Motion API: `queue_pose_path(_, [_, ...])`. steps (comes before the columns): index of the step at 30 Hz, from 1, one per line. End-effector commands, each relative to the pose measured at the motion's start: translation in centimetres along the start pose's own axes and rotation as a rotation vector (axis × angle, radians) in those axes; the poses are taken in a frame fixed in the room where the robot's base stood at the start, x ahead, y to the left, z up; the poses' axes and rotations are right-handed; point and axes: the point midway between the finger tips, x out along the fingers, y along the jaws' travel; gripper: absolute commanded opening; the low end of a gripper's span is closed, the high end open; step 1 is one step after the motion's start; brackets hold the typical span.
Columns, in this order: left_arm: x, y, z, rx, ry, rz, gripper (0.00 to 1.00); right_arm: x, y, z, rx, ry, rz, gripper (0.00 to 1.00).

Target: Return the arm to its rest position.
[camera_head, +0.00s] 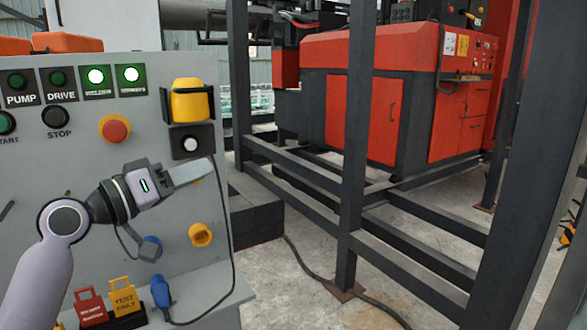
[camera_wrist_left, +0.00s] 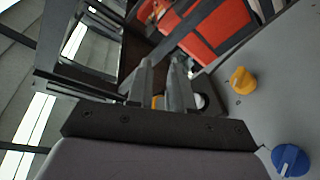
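My left arm comes in from the lower left in the head view, in front of the grey control panel (camera_head: 75,180). My left gripper (camera_head: 205,170) points to the right, below the black box with a white button (camera_head: 190,143). In the left wrist view the two fingers of my left gripper (camera_wrist_left: 162,75) stand a little apart with a narrow gap between them. I see nothing held between them. Whether the gripper touches the panel cannot be told. My right gripper is in neither view.
The panel bears a red stop button (camera_head: 115,129), a yellow pendant (camera_head: 189,102), a yellow knob (camera_head: 201,235) and a blue knob (camera_head: 150,248). Red and yellow tags (camera_head: 123,299) and a blue plug (camera_head: 160,291) are below. Dark steel posts (camera_head: 355,140) and a red machine (camera_head: 400,95) stand right.

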Motion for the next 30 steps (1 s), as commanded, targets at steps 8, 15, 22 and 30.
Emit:
queue_pose_path(8, [-4.1,-4.4,16.9,0.083,-0.311,-0.231,0.21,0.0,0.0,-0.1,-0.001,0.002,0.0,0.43])
queue_pose_path(15, [-11.2,-5.8,28.2,0.131,-0.57,-0.424,0.21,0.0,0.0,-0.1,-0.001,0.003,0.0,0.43])
queue_pose_path(22, [-20.1,-5.2,36.0,0.151,-0.816,-0.611,0.21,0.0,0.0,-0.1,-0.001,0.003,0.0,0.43])
queue_pose_path(30, [-29.6,-2.9,40.4,0.147,-1.049,-0.798,0.21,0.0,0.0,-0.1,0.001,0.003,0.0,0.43])
